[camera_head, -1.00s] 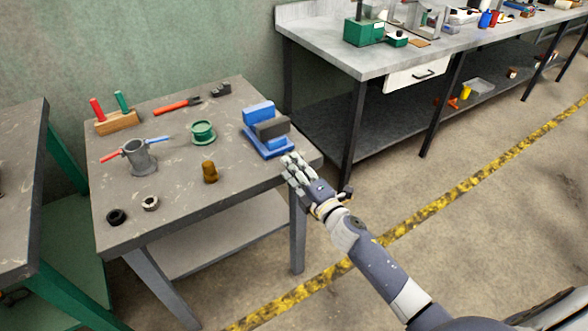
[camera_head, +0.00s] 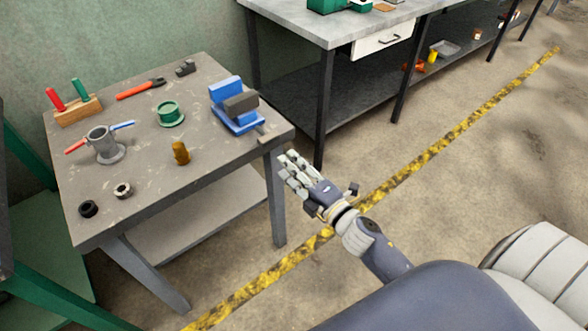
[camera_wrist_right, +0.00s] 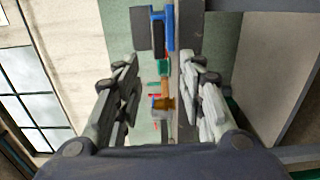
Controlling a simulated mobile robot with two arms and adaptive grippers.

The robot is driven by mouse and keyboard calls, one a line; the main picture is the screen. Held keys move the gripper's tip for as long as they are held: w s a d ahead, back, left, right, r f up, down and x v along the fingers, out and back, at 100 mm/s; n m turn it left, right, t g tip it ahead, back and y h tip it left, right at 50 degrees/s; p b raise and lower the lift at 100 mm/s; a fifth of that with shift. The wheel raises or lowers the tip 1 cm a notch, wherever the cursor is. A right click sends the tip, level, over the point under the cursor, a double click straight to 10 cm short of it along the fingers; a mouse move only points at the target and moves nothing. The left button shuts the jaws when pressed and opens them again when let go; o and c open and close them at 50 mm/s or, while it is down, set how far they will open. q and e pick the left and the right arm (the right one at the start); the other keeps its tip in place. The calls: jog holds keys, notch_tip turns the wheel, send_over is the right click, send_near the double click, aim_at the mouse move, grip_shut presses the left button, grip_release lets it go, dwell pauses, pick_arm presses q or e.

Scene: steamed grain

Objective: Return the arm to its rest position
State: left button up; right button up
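My right gripper (camera_head: 301,177) is open and empty in the head view. It is just off the right edge of the small grey worktable (camera_head: 205,168), apart from it and near the front right corner. In the right wrist view my right gripper (camera_wrist_right: 160,95) has its two finger sets spread wide with nothing between them. The table and its items show beyond the fingers. My left gripper is not in view.
On the worktable are a blue vise (camera_head: 236,105), a green spool (camera_head: 170,113), a brass piece (camera_head: 181,152), a grey cup-like part (camera_head: 105,146) and a wooden tool block (camera_head: 78,110). A long workbench (camera_head: 300,22) stands behind. The floor to the right is clear.

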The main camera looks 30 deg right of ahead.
jog(key=shift+s, duration=0.35)
jog(key=shift+d+f, duration=0.1)
jog(key=s+d+f+m+g+h, duration=0.1)
jog(key=s+f+m+g, duration=0.25)
jog(key=f, duration=0.75)
jog(key=s+d+f+m+g+h, duration=0.1)
jog(key=s+f+m+g, duration=0.3)
jog(key=f, duration=0.7)
jog(key=s+d+f+m+h, duration=0.1)
jog(key=s+f+m, duration=0.3)
jog(key=f, duration=0.7)
jog(key=s+a+f+m+g, duration=0.1)
jog(key=s+f, duration=0.4)
jog(key=s, duration=0.5)
jog(key=s+a+f+m+g+p, duration=0.1)
jog(key=s+f+m+g, duration=0.2)
jog(key=s, duration=0.8)
jog(key=s+a+f+m+g, duration=0.2)
jog(key=s+f+g, duration=0.3)
jog(key=s+f, duration=0.4)
jog(key=shift+s+f, duration=0.25)
jog(key=shift+s, duration=0.65)
